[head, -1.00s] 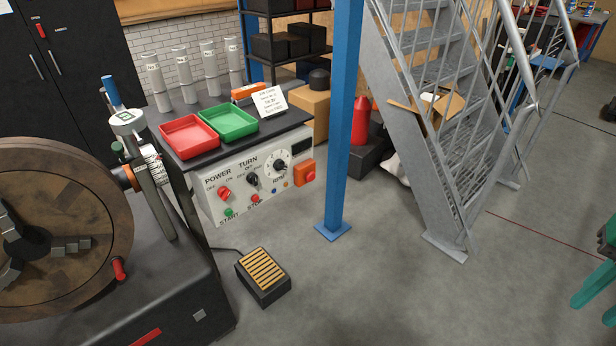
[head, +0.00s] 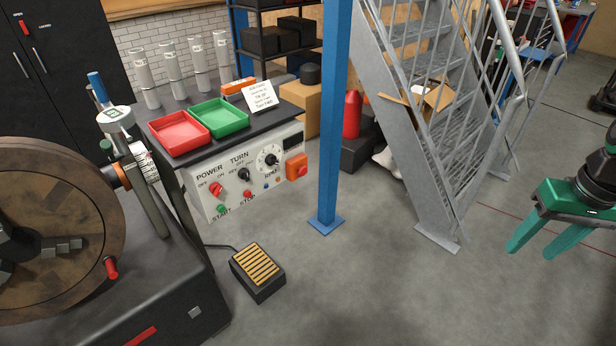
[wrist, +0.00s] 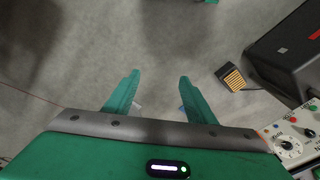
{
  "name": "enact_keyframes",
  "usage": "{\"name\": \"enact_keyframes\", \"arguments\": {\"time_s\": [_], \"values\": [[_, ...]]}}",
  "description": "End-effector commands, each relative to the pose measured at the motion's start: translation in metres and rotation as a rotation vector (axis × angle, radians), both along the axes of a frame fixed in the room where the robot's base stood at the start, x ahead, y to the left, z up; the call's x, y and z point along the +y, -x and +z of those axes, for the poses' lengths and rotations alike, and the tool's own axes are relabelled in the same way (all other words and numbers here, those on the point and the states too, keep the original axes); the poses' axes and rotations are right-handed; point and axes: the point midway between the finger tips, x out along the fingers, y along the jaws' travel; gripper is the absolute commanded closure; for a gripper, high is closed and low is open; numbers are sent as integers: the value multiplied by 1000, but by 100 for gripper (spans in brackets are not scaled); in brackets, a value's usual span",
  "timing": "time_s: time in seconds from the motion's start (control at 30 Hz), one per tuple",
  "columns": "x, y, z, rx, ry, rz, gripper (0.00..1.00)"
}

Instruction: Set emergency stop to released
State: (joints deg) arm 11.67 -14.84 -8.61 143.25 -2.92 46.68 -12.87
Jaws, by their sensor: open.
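The emergency stop is a red button on an orange box (head: 296,167) at the right end of the white control panel (head: 205,200) in the head view. Whether the button is pressed in or out is too small to tell. My green gripper (head: 533,250) is at the right of the head view, well apart from the panel, with the blue post between them. Its two fingers are spread and empty, pointing down over bare floor in the wrist view (wrist: 159,82). Part of the panel shows at the lower right of the wrist view (wrist: 293,148).
A blue post (head: 333,130) stands right of the panel, with a grey metal staircase (head: 420,170) behind it. A foot pedal (head: 257,271) lies on the floor before the panel. A lathe-like chuck (head: 50,230) fills the left. The floor at centre right is clear.

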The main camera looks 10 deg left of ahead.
Motion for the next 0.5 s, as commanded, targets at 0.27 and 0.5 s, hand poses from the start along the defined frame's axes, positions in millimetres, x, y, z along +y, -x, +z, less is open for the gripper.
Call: {"name": "enact_keyframes", "arguments": {"time_s": [0.27,0.5], "values": [[65,-98,-47,-123,-98,410,50],[142,-161,-87,-276,-234,696,50]]}}
